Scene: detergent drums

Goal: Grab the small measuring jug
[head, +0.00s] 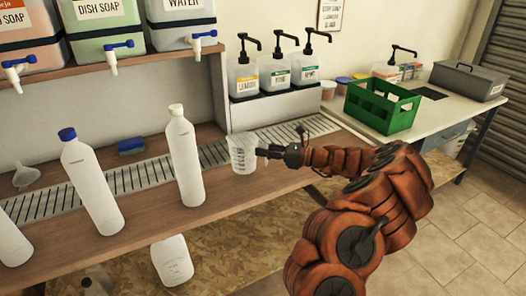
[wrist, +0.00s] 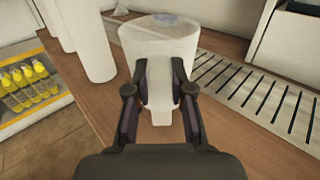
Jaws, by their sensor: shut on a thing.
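The small measuring jug (head: 242,152) is a white, translucent cup with printed markings. In the head view it is on or just above the wooden counter, at the near edge of the drain grate. It also shows in the wrist view (wrist: 158,40), between the fingers, with its handle side towards me. My gripper (head: 268,152) reaches it from the right, and in the wrist view my gripper (wrist: 158,88) is shut on it with one finger on each side. I cannot tell whether the jug's base touches the counter.
White bottles (head: 184,160) stand left of the jug; a blue-capped one (head: 92,185) is further left. A blue sponge (head: 131,145) and a funnel (head: 26,174) lie behind. Pump dispensers (head: 275,75) stand behind the jug. A green crate (head: 381,105) is on the right table.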

